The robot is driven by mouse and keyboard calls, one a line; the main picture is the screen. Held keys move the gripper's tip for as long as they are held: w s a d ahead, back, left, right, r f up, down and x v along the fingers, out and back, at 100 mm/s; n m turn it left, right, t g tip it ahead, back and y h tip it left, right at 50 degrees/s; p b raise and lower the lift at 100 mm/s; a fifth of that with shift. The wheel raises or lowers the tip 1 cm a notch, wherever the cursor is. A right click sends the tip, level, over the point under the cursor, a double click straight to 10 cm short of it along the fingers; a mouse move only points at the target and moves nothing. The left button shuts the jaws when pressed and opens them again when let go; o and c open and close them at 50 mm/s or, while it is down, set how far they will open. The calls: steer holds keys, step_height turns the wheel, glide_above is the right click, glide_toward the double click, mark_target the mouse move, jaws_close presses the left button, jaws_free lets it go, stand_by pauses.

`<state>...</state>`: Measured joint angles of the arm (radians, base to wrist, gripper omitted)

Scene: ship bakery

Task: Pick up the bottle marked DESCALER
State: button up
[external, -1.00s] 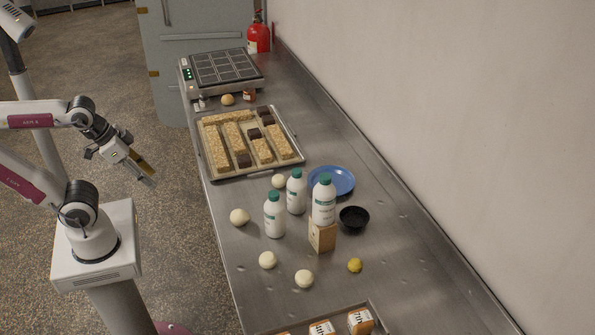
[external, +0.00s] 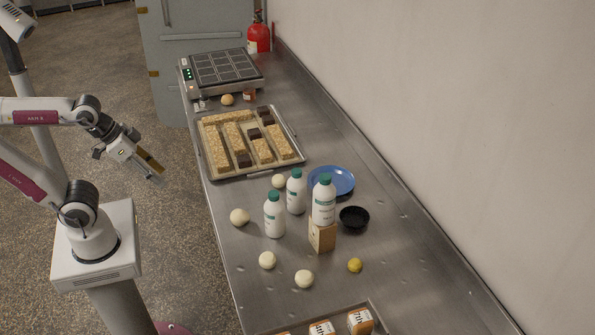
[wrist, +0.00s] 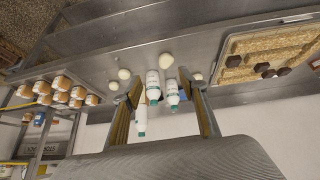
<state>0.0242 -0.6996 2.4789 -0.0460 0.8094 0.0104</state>
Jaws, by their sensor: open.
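Three white bottles with green caps are grouped on the steel counter. A left bottle (external: 274,216) and a rear bottle (external: 297,192) stand on the counter. A third bottle (external: 324,202) stands upright on a small tan box (external: 321,236). Their labels are too small to read, so I cannot tell which is marked DESCALER. My gripper (external: 154,173) is open and empty, left of the counter, well apart from the bottles. In the wrist view, the bottles show between and beyond its spread fingers (wrist: 166,92).
A blue plate (external: 345,181), a black bowl (external: 354,218), a yellow ball (external: 355,265) and several pale dough balls (external: 239,217) lie around the bottles. A tray of bars (external: 289,165) and a scale-like device (external: 222,71) stand farther back. A wall bounds the right side.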

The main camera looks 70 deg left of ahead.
steer(key=w+d+r+n+t, duration=0.2)
steer(key=w+d+r+t, duration=0.15)
steer(key=w, duration=0.85)
steer(key=w+d+r+n+t+y, duration=0.1)
steer(key=w+d+r+t, duration=0.3)
steer(key=w, duration=0.7)
steer(key=w+d+r+n+t, duration=0.15)
steer(key=w+d, duration=0.45)
steer(key=w, duration=0.6)
steer(key=n+g+y, duration=0.2)
steer(key=n+y, duration=0.3)
steer(key=y, duration=0.7)
glide_toward(271, 199)
steer(key=x, duration=0.4)
steer(key=shift+w+d+r, duration=0.1)
steer(key=shift+w+r, duration=0.05)
steer(key=shift+w, duration=0.1)
steer(key=shift+s+f+g, duration=0.25)
steer(key=shift+s+g, duration=0.05)
steer(key=shift+x, duration=1.35)
